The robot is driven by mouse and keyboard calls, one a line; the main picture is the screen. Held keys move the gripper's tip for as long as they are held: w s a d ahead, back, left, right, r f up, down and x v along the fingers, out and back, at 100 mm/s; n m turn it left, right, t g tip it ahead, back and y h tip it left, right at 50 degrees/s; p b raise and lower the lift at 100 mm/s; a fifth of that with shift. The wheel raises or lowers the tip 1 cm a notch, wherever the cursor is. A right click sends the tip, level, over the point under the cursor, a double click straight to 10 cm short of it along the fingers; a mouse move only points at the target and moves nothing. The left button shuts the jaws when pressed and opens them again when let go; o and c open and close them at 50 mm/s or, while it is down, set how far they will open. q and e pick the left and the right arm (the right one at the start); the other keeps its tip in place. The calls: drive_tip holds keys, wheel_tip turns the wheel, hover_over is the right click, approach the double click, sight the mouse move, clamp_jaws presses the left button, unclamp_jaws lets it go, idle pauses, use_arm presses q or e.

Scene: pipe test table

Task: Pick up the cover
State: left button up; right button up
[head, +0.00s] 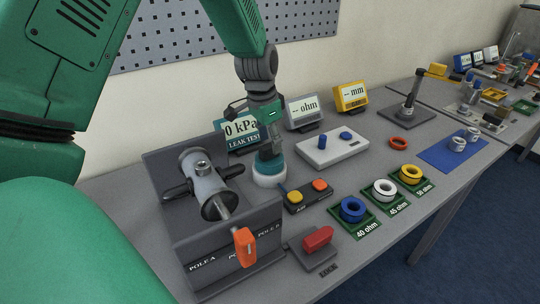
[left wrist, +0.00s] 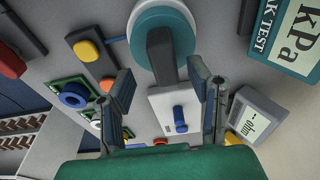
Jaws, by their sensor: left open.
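The round teal piece with a white rim and a dark grey handle, which looks like the cover (head: 269,178), stands on the table right of the grey pipe stand. In the left wrist view the cover (left wrist: 188,22) is at the top, its handle pointing toward me between the fingers. My left gripper (head: 268,147) is directly above it, pointing down. In the left wrist view the gripper (left wrist: 160,75) is open, one finger on each side of the handle, with gaps on both sides. My right gripper does not show.
The pipe stand (head: 228,240) with an orange-handled valve is close left. The leak test display (head: 240,130) stands behind. A two-button box (head: 307,195), a red-handled block (head: 316,242), and a white box (head: 332,149) are near on the right.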

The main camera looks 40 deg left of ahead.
sight(270, 144)
use_arm(q)
drive_tip(key=shift+w+d+f, duration=0.1)
drive_tip(key=shift+w+f, duration=0.05)
drive_tip(key=shift+f, duration=0.4)
drive_tip(key=shift+w+d+f, duration=0.1)
drive_tip(key=shift+f, duration=0.4)
drive_tip(key=shift+a+f, duration=0.2)
drive_tip(key=shift+a, duration=0.6)
clamp_jaws()
drive_tip(key=shift+d, duration=0.55)
drive_tip(key=r+p, duration=0.1)
drive_tip(key=r, duration=0.9)
drive_tip(key=shift+a+r, duration=0.15)
drive_tip(key=shift+a, duration=0.05)
wheel_tip(270, 144, up, 4)
drive_tip(key=p, duration=0.4)
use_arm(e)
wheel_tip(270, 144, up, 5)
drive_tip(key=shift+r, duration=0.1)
